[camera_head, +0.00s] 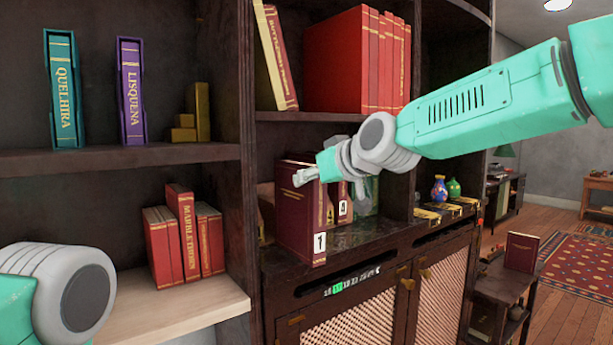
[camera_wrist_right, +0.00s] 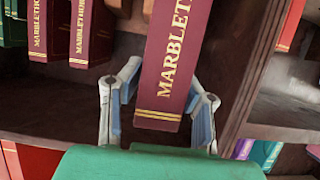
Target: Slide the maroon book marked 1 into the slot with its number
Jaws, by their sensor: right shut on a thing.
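The maroon book marked 1 (camera_head: 300,225) is upright at the front of the middle cabinet shelf, its number label low on the spine edge. My right gripper (camera_head: 332,182) is at the book's upper part, shut on it. In the right wrist view the book's gold-lettered spine (camera_wrist_right: 172,70) sits between the two fingers (camera_wrist_right: 163,105). Behind it, another maroon book with a number label (camera_head: 344,203) is partly hidden by my gripper.
Red books (camera_head: 184,240) stand on the left lower shelf. A dark upright panel (camera_head: 233,190) separates it from the middle shelf (camera_head: 345,236). Large red volumes (camera_head: 345,60) stand above. Small vases (camera_head: 440,188) are to the right. Another maroon book (camera_head: 521,252) stands on a low table.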

